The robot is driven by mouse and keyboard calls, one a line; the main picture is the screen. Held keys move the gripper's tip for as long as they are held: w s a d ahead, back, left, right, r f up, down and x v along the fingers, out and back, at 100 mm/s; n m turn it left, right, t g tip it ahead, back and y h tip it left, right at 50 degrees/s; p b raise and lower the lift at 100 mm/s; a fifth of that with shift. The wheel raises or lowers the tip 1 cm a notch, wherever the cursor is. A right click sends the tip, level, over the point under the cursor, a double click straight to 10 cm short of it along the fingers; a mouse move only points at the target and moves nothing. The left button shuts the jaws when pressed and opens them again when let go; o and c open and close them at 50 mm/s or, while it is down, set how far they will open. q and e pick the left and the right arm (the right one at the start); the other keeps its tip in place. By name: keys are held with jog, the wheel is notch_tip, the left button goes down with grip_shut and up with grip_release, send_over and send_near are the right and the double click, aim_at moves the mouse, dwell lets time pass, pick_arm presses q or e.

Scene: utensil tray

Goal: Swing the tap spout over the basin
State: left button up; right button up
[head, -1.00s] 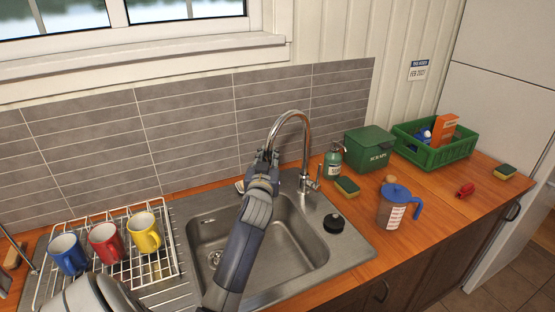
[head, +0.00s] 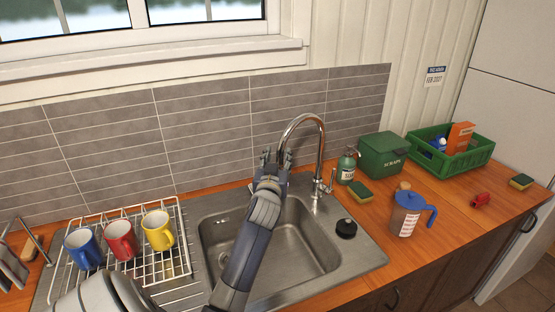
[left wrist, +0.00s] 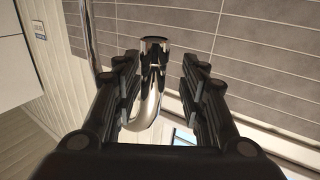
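The chrome tap (head: 321,150) stands at the back right of the sink, its spout arched and its outlet end toward the left, over the back part of the basin (head: 285,250). My left gripper (head: 277,157) is raised at the spout's outlet end, its fingers apart. In the left wrist view the spout (left wrist: 150,98) shows between the two open fingers (left wrist: 157,85), with visible gaps on both sides. The fingers partly hide the spout end in the head view. My right gripper is not in view.
A wire rack (head: 184,236) with blue, red and yellow mugs stands left of the basin. A soap bottle (head: 347,168), sponge (head: 361,192), black stopper (head: 346,228), blue-lidded jug (head: 405,217), green scraps bin (head: 383,158) and green crate (head: 467,163) are on the right.

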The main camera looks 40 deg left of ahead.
pick_arm(q)
jog(key=shift+d, duration=0.1)
jog(key=shift+d, duration=0.15)
jog(key=v, duration=1.1)
jog(key=shift+s, duration=0.45)
